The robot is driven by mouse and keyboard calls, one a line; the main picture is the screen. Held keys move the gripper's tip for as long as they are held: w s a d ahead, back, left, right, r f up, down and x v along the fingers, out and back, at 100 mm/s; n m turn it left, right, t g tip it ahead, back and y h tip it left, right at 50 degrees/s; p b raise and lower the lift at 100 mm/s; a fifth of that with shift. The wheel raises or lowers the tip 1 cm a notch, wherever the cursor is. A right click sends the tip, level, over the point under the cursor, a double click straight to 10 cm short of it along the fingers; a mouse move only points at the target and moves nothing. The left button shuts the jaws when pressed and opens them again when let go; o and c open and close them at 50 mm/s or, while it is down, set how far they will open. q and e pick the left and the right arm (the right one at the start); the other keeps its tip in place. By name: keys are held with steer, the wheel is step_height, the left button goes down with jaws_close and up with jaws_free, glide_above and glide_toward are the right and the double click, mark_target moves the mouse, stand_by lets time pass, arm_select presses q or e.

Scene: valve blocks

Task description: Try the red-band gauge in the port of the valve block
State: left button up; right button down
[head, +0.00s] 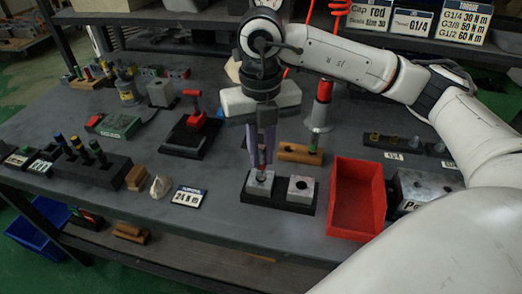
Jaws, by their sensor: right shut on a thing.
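My right gripper (263,155) points down over the left metal block of the valve block (280,198), a dark base with two silvery blocks. It is shut on a slim gauge (262,164), with a reddish part visible between the fingers. The gauge is upright and its lower end is at the left block's top, at or in the port; I cannot tell how deep it sits. The right metal block (301,189) shows an open, empty dark hole. My left gripper is not in view.
A red bin (357,198) stands close to the right of the valve block. A black rack (92,168) with several banded gauges is at the left. A wooden piece (298,153) is behind.

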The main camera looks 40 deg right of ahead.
steer(key=shift+f+b, duration=0.3)
steer(key=shift+f, duration=0.1)
stand_by(1.1)
steer(key=shift+r+p, duration=2.2)
steer(key=shift+r, duration=0.9)
